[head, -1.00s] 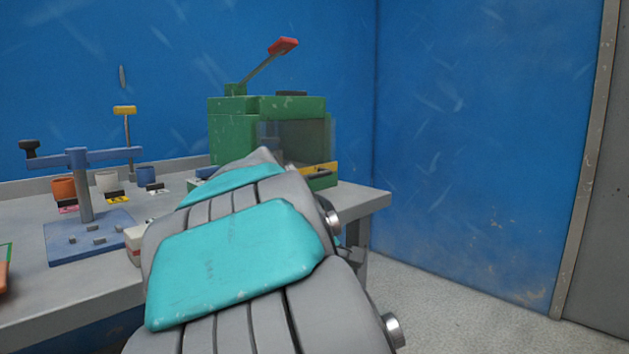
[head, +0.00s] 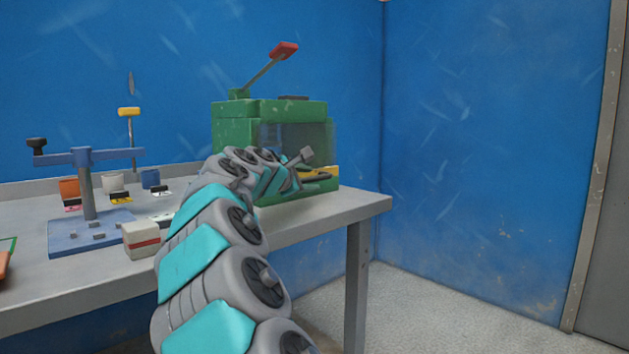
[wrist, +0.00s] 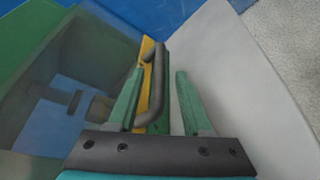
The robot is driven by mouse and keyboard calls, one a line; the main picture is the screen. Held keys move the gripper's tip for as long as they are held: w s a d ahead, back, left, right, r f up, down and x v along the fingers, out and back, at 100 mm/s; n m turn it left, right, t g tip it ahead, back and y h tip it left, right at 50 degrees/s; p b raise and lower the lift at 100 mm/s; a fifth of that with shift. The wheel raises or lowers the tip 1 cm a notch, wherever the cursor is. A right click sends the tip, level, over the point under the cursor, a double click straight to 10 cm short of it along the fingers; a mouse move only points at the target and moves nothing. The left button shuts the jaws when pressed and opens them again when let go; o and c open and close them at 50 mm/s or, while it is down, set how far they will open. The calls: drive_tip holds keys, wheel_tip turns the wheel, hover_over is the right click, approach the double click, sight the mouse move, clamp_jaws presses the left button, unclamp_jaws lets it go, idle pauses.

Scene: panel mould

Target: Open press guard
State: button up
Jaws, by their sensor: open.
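The green press (head: 235,130) stands on the bench with its smoky see-through guard (head: 295,135) down over the front. A yellow strip (head: 331,171) with a dark handle runs along the guard's lower edge. In the wrist view the guard panel (wrist: 75,60) fills the left, and the dark bar handle (wrist: 157,80) stands out from the yellow strip (wrist: 146,50). My gripper (wrist: 161,72) is open, its green fingers on either side of the handle in the picture. The handle lies nearer the left finger; contact cannot be told. In the head view my arm hides part of the press front.
A red-tipped lever (head: 283,50) rises above the press. A blue hand fixture (head: 85,190), small cups (head: 112,182) and a white-and-red block (head: 141,240) stand on the grey bench (head: 330,211) to the left. Open floor (head: 420,310) lies to the right.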

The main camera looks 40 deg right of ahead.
drive_tip(key=shift+x, duration=1.5)
clamp_jaws()
idle(0.4)
